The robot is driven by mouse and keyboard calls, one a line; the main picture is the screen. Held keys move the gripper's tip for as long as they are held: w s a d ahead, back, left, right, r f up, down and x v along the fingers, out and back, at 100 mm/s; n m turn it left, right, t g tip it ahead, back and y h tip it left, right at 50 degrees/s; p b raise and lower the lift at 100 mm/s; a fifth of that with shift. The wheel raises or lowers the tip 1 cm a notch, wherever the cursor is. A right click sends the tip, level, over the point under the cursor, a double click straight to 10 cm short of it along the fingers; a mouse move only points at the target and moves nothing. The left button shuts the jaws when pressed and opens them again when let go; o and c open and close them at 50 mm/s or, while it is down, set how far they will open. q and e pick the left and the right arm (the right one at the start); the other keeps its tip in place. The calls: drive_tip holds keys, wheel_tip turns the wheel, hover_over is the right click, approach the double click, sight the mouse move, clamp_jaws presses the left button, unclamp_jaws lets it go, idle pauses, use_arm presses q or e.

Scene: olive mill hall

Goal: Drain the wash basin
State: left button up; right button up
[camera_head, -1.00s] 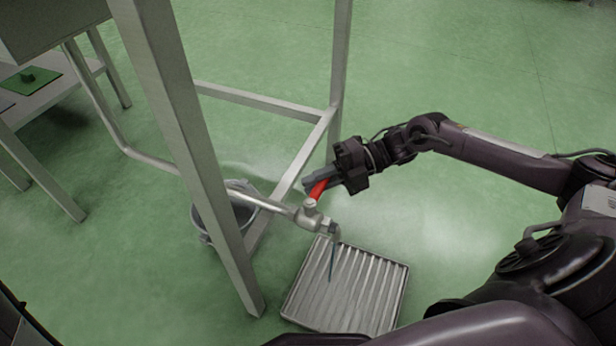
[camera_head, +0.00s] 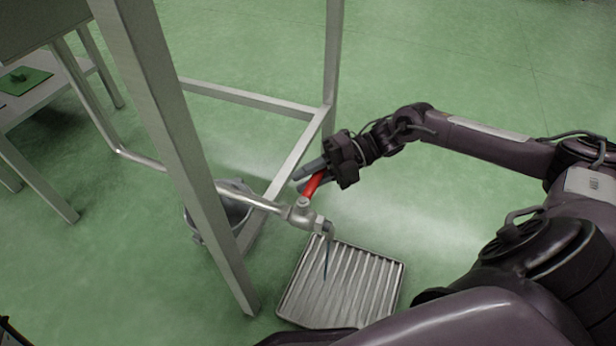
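A metal drain pipe (camera_head: 145,160) runs from under a grey box-like body (camera_head: 40,25), perhaps the basin, to a valve (camera_head: 302,213) in the middle. The valve has a red lever (camera_head: 314,184) that slants up and to the right. A thin bluish stream (camera_head: 326,262) comes down from its spout over a ribbed floor grate (camera_head: 345,285). My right gripper (camera_head: 306,177) is at the red lever. Its fingers are apart, with the lever's upper end at or between them; contact is unclear. The inside of the basin is hidden. My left gripper is out of view.
A metal stand leg (camera_head: 180,150) rises left of the valve, with low crossbars (camera_head: 250,98) behind. A grey bucket (camera_head: 205,222) stands partly hidden behind the leg. A low table with a green mat (camera_head: 22,80) is at left.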

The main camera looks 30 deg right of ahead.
drive_tip(key=v, duration=0.7)
drive_tip(key=shift+d+p, duration=0.4)
drive_tip(key=shift+p, duration=0.05)
drive_tip(key=shift+s, duration=0.15)
